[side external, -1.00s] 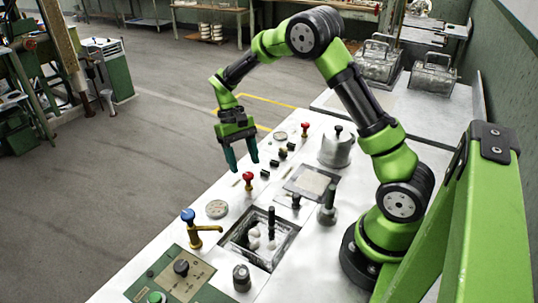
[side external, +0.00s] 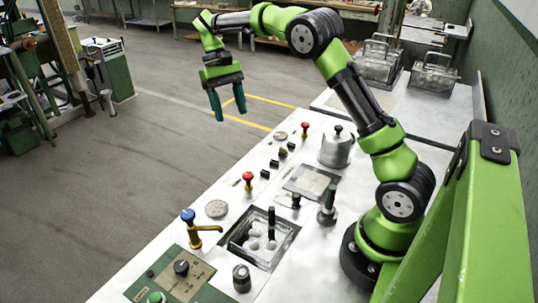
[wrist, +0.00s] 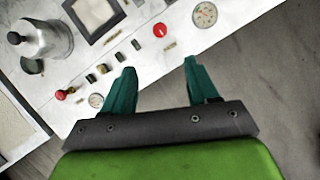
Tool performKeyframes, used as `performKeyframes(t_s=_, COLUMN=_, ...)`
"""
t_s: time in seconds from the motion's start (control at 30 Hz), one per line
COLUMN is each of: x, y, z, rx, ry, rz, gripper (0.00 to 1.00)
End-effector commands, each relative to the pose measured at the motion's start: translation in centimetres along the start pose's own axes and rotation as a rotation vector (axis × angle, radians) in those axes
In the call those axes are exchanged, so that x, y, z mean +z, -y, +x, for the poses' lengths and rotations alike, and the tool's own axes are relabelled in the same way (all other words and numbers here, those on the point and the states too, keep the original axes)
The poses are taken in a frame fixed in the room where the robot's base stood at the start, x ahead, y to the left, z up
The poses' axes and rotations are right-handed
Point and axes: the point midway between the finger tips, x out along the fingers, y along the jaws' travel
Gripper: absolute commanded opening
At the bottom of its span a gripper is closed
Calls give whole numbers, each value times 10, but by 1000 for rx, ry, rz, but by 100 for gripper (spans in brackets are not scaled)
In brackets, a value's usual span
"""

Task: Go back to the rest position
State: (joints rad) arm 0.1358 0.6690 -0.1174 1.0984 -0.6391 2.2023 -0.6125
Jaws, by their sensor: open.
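My gripper (side external: 228,105) is open and empty, with its two teal fingers pointing down. In the side external view it hangs in the air, beyond the far left edge of the white worktop (side external: 185,262). In the wrist view my gripper (wrist: 160,82) also shows open, with nothing between the fingers. The worktop's edge and the grey floor lie below it there.
On the worktop are a square basin (side external: 285,252) with white cocoons, a brass tap with a blue knob (side external: 188,215), red knobs (side external: 248,177) and a lidded metal pot (side external: 337,148). Wire-handled metal containers (side external: 433,73) stand at the back right. The air around my gripper is clear.

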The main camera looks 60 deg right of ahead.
Motion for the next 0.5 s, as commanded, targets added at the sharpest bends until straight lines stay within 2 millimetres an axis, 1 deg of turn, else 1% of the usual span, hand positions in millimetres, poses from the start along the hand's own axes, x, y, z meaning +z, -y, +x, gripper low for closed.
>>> performKeyframes(t_s=0.13, x=-1, y=0, z=0, rx=2, ry=-3, rz=8, gripper=59)
performKeyframes(t_s=0.2, x=-5, y=-3, z=1, rx=13, ry=-24, rz=15, gripper=59)
performKeyframes(t_s=0.23, x=-7, y=-4, z=3, rx=18, ry=-32, rz=16, gripper=59)
performKeyframes(t_s=0.33, x=-10, y=-8, z=19, rx=30, ry=-50, rz=19, gripper=59)
performKeyframes(t_s=0.43, x=2, y=-9, z=22, rx=19, ry=-115, rz=10, gripper=59)
performKeyframes(t_s=0.5, x=16, y=-7, z=22, rx=2, ry=-174, rz=0, gripper=59)
